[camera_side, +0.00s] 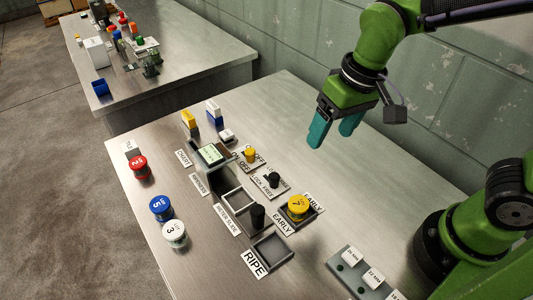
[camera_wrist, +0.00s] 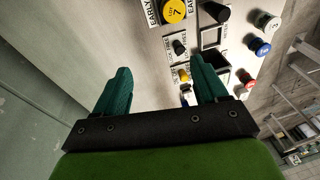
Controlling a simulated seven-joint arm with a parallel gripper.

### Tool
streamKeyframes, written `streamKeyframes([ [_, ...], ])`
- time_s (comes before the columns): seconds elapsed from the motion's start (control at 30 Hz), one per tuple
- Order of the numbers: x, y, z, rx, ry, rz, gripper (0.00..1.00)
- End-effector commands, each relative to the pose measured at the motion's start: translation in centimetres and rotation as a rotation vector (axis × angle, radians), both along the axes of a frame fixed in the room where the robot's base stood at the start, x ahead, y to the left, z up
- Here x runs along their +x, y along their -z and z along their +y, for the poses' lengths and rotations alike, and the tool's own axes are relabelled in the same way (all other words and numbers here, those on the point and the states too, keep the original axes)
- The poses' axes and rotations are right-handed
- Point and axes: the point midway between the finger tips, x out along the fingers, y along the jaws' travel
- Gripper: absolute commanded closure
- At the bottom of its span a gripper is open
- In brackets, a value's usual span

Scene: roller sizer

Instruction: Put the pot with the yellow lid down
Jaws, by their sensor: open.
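The pot with the yellow lid (camera_side: 298,206), marked 7, stands upright in the tray (camera_side: 316,212) labelled EARLY. It also shows at the top of the wrist view (camera_wrist: 174,11). My gripper (camera_side: 334,133) is open and empty, raised above the table and well clear of the pot, toward the wall side. In the wrist view its two teal fingers (camera_wrist: 160,82) are spread apart with nothing between them.
The RIPE tray (camera_side: 272,251) is empty, with a black knob (camera_side: 257,216) beside it. Red (camera_side: 138,166), blue (camera_side: 161,208) and white (camera_side: 174,233) lidded pots stand along the left. A small screen (camera_side: 211,154) and switches occupy the middle. The table's back right is bare.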

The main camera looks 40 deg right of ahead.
Motion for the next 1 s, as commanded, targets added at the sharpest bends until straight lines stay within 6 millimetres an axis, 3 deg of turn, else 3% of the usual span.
streamKeyframes([
  [0.03, -0.4, -1.4, -2.1, 0.037, 0.051, -0.062, 0.28],
  [0.1, -1.1, -2.7, -4.3, 0.077, 0.107, -0.140, 0.28],
  [0.33, -3.6, -5.0, -9.1, 0.146, 0.243, -0.353, 0.28],
  [0.53, -4.3, -5.4, -10.2, 0.157, 0.280, -0.419, 0.28],
  [1.0, -4.3, -5.4, -10.2, 0.158, 0.279, -0.419, 0.28],
])
